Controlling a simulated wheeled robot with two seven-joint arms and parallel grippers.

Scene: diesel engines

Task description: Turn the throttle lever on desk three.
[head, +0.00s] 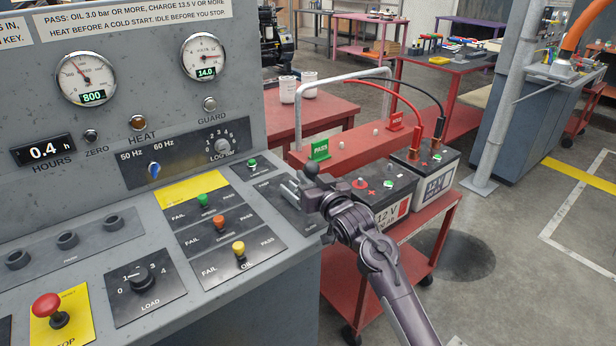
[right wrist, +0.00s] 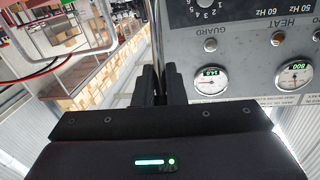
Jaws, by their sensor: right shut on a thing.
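The throttle lever (head: 311,170) shows as a dark round knob at the right edge of the grey desk, above a dark panel (head: 287,210). My right gripper (head: 318,190) comes in from the lower right and is shut on the lever just below the knob. The gripper hides most of the lever's shaft and part of the panel. My left gripper is not in view.
The desk carries a red stop button (head: 47,306), a load knob (head: 143,281), small coloured toggles and gauges above. Right of the desk stands a red cart (head: 434,220) with two 12 V batteries and a grey hoop handle. Open floor lies farther right.

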